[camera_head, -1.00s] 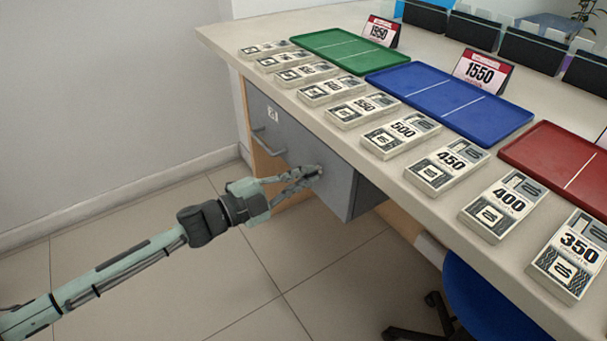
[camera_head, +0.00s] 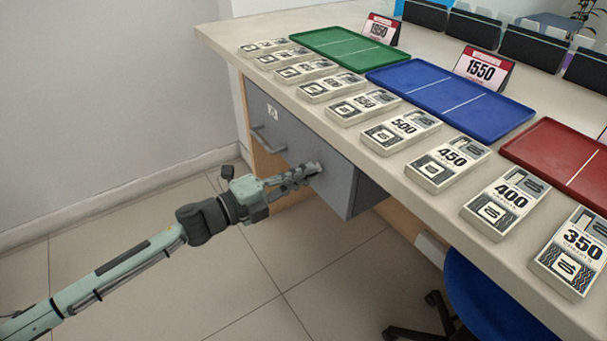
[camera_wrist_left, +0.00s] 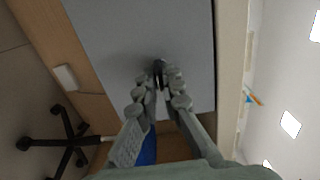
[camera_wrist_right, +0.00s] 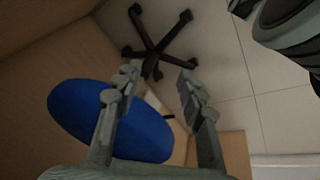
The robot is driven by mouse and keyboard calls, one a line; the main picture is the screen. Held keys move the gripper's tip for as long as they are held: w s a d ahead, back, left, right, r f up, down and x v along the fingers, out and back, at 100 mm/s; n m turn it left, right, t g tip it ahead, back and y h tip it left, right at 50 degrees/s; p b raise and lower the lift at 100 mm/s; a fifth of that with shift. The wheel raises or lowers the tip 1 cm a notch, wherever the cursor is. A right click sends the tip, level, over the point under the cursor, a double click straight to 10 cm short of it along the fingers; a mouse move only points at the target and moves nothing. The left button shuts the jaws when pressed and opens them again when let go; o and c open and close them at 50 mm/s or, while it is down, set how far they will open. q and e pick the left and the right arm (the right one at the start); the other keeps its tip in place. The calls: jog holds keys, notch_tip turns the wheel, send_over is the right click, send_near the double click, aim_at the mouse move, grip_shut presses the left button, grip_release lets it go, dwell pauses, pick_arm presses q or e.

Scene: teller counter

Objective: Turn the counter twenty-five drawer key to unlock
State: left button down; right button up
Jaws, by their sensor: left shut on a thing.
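The grey drawer front (camera_head: 300,130) is under the counter in the head view, with a small label (camera_head: 272,114) too small to read. My left gripper (camera_head: 313,170) reaches the right part of this front. In the left wrist view, its fingertips (camera_wrist_left: 161,84) are shut on a small dark key (camera_wrist_left: 158,68) at the grey face. The fingers hide most of the key and the lock, so the exact key angle cannot be told. My right gripper (camera_wrist_right: 159,78) is open and empty in the right wrist view, and is out of the head view.
A bar handle (camera_head: 267,141) sits on the grey front, left of my gripper. The countertop (camera_head: 400,185) above holds banknote bundles (camera_head: 402,130), coloured trays (camera_head: 450,97) and number signs (camera_head: 482,72). A blue chair (camera_head: 490,305) stands at lower right. The floor at left is clear.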

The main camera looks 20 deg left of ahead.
dwell(0.3)
pick_arm(q)
jog(key=c, duration=1.7)
grip_release()
jog(key=shift+c, duration=0.2)
jog(key=shift+o, duration=0.3)
pick_arm(e)
jog(key=shift+w+r, duration=0.15)
jog(key=shift+w, duration=0.15)
jog(key=shift+s, duration=0.1)
pick_arm(q)
jog(key=v, duration=1.2)
